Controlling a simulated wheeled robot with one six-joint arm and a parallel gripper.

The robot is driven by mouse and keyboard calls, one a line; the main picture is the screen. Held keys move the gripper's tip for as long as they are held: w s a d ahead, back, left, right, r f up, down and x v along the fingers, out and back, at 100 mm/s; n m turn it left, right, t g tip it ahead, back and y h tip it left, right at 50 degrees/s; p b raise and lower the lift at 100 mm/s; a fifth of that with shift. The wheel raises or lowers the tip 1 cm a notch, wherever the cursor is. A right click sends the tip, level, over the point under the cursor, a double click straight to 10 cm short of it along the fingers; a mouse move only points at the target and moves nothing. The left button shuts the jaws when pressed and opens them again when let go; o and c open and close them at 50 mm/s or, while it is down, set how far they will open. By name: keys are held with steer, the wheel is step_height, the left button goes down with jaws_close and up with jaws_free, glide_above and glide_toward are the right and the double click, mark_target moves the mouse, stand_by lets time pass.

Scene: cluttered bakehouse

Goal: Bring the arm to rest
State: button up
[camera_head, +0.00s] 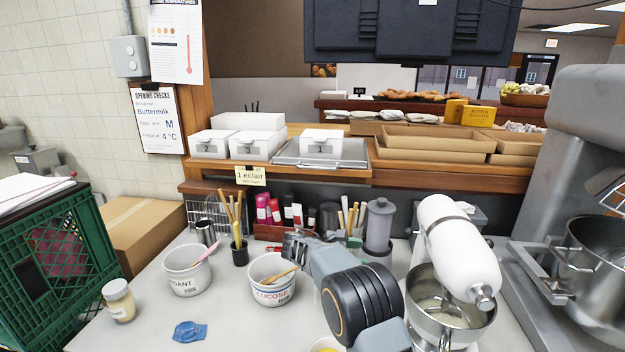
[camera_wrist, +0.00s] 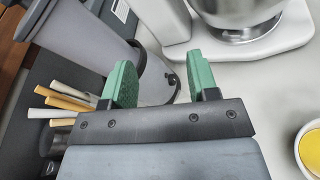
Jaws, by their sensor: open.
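My arm reaches in from the lower right of the head view over the worktop (camera_head: 225,325).
A white stand mixer (camera_head: 460,245) with a steel bowl (camera_head: 448,318) stands right of my arm. The fondant tub (camera_head: 187,270), a jar (camera_head: 118,300) and a blue item (camera_head: 189,331) are left. A shelf (camera_head: 420,178) with boxes runs behind. The front-left worktop has free room.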

steer(key=s+f+m+g+y, duration=0.1)
steer(key=s+f+m+y, duration=0.3)
steer(key=s+m+y, duration=0.7)
steer(key=s+r+m+t+y, duration=0.2)
steer(key=s+r, duration=0.1)
steer(key=s, duration=0.6)
steer(key=s+d+r+m+t+y, duration=0.1)
steer(key=s+r, duration=0.3)
steer(key=s, duration=0.6)
steer(key=shift+s+m+t+y, duration=0.25)
steer(key=shift+m+t+y, duration=0.3)
steer(key=shift+t, duration=0.25)
stand_by(0.8)
